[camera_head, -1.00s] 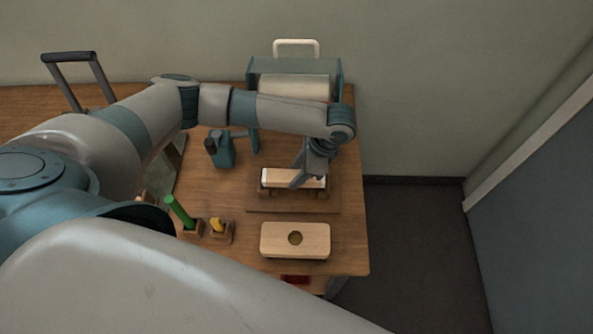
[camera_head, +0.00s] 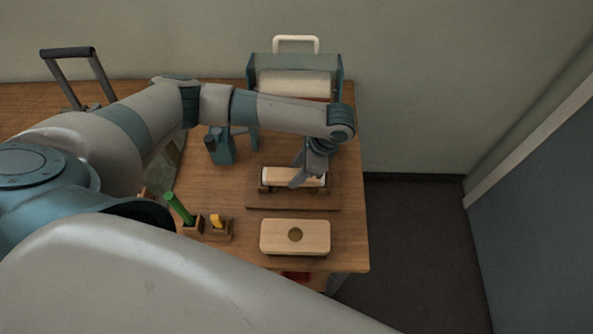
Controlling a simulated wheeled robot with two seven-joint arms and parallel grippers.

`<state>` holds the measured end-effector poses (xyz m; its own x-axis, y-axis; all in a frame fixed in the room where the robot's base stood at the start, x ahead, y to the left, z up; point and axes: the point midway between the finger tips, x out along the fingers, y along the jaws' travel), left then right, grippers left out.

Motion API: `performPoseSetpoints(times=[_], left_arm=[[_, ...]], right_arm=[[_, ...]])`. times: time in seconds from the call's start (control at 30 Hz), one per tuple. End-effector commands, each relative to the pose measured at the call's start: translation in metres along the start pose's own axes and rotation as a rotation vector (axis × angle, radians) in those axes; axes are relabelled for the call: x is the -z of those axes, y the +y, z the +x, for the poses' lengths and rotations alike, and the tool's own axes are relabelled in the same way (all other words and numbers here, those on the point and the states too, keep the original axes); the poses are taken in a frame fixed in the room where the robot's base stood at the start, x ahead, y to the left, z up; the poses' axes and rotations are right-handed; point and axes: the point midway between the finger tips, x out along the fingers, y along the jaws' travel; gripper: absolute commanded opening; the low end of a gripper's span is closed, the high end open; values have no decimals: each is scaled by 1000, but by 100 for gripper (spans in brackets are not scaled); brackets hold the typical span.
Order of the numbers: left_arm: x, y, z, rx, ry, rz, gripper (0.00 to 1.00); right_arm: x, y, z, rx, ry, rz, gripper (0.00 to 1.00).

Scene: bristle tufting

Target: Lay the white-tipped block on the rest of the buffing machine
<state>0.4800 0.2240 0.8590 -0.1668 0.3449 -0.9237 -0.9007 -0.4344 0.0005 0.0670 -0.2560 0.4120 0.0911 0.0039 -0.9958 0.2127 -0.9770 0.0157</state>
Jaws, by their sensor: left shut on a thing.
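The white-tipped block (camera_head: 278,176) is a pale wooden bar with a white left end. My left gripper (camera_head: 308,179) is shut on it from above and covers part of its right half. The block lies level across or just above the dark wooden rest (camera_head: 270,190), which stands on a flat brown board (camera_head: 290,207). I cannot tell whether the block touches the rest. Behind it stands the buffing machine (camera_head: 343,75), with a teal frame and a pale roller (camera_head: 293,85). My right gripper is not in view.
A pale wooden block with a round hole (camera_head: 310,239) lies in front of the board. To its left are a green stick (camera_head: 179,207) and a small yellow piece (camera_head: 216,221) in wooden holders. A teal device (camera_head: 221,148) stands left of the machine. The table (camera_head: 350,235) ends at the right.

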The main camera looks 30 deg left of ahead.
Motion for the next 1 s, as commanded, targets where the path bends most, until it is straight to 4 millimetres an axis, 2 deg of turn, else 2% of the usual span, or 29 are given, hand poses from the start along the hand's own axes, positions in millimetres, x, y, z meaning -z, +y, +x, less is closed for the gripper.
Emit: performPoseSetpoints(times=[0.7,0.73,0.8,1.0], left_arm=[[3,0,7,0,0,0,9],[3,0,7,0,0,0,43],[3,0,7,0,0,0,57],[3,0,7,0,0,0,57]], right_arm=[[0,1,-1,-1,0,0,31],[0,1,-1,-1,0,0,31],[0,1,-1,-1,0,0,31],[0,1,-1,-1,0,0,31]])
